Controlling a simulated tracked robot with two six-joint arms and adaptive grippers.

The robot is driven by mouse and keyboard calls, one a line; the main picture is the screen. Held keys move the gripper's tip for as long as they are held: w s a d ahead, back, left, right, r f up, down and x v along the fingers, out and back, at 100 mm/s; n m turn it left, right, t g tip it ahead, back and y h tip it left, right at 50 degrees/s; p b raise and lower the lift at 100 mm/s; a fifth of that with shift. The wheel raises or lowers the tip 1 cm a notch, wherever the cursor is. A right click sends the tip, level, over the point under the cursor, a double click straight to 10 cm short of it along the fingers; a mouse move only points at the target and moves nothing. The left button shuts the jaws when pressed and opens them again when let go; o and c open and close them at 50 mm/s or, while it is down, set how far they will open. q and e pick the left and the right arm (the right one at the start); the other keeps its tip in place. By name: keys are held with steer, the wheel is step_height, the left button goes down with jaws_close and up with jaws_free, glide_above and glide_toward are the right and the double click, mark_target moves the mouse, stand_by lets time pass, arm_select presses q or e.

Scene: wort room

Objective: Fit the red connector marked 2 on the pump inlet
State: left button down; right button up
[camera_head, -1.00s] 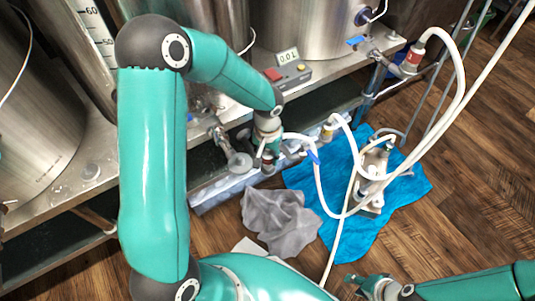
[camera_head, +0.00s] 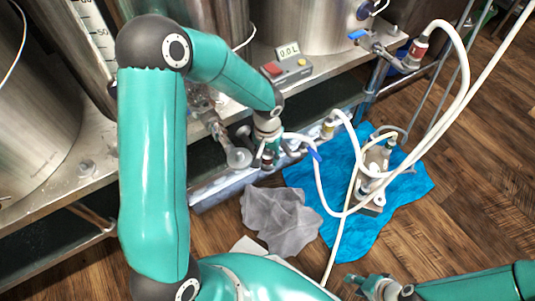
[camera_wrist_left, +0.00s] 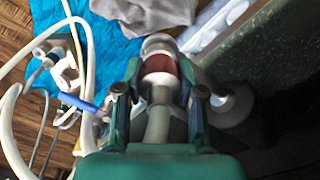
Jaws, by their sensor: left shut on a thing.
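My left gripper (camera_head: 268,155) is low beside the metal bench, among fittings and white hose. In the left wrist view its fingers (camera_wrist_left: 160,88) are shut on a connector with a dark red band (camera_wrist_left: 160,66); any number is unreadable. A metal pump-like unit (camera_head: 376,158) stands on a blue cloth. My right gripper (camera_head: 365,285) is at the lower edge, jaw state unclear.
Another red-banded connector (camera_head: 417,50) with white hose is on a valve at upper right. A yellow-banded fitting (camera_head: 328,128) and blue lever (camera_head: 314,154) are right of the left gripper. A grey cloth (camera_head: 280,218) lies on the floor. White hoses loop over the blue cloth (camera_head: 400,195).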

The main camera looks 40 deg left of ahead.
arm_select(q)
steer(key=shift+f, duration=0.35)
steer(key=c, duration=0.6)
jaws_free()
steer(key=shift+c, duration=0.2)
steer(key=shift+r, duration=0.1)
